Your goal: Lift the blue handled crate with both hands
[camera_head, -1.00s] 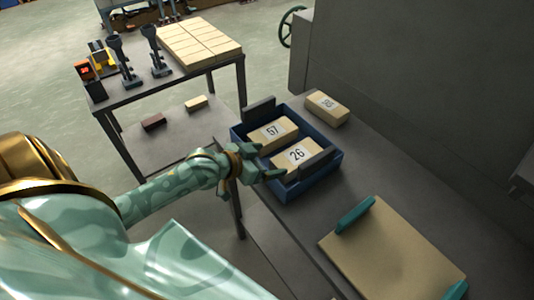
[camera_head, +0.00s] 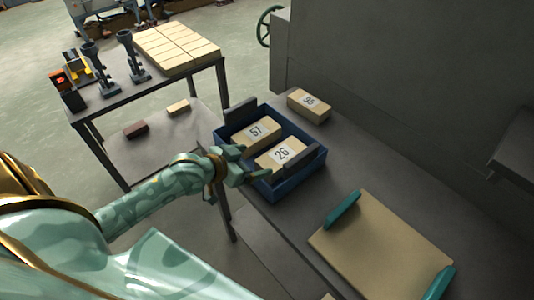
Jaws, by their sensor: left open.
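The blue crate (camera_head: 291,188) stands on the grey bench, with a dark upright handle (camera_head: 241,112) at its far left end and another dark handle (camera_head: 300,167) at its near right end. Inside lie two tan blocks, one labelled 57 (camera_head: 262,134) and one labelled 26 (camera_head: 284,153). My left gripper (camera_head: 254,166) is open at the crate's near left side, close to the wall. I cannot tell whether it touches the crate. No handle is between its fingers. My right gripper is out of view.
A tan block labelled 95 (camera_head: 309,105) lies behind the crate. A tan board (camera_head: 380,250) with teal handles lies to the right on the bench. A grey wall (camera_head: 400,80) rises behind. A side table (camera_head: 120,95) with dark stands and tan slabs is at left.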

